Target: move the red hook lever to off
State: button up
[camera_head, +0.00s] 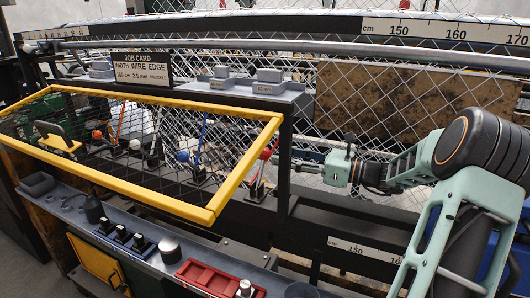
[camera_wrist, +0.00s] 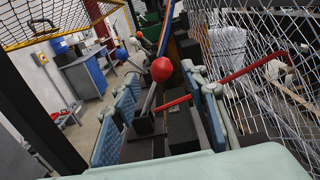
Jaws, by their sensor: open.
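The red hook lever (camera_head: 268,150) stands near the right end of the lever row, just past the corner of the yellow-framed guard. In the wrist view its red ball knob (camera_wrist: 162,70) shows near the middle. My gripper (camera_head: 308,161) is to the right of the lever, reaching left towards it. In the wrist view my gripper (camera_wrist: 160,92) is open, with its blue-padded fingers apart. The knob appears between or just beyond the fingertips; I cannot tell whether they touch it. The lever's base is partly hidden, and no off mark is readable.
The yellow-framed mesh guard (camera_head: 245,167) covers other levers, including a blue-balled one (camera_head: 183,157) and a white-balled one (camera_head: 134,145). Chain-link mesh (camera_head: 350,95) hangs behind my gripper. A dark post (camera_head: 284,165) stands close by. A red tray (camera_head: 207,276) sits on the front ledge.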

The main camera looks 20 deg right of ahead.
aim_at(270, 153)
jog(key=x, duration=0.6)
jog(key=shift+w+a+f, duration=0.1)
jog(key=shift+w, duration=0.1)
jog(key=shift+c, duration=0.2)
grip_shut()
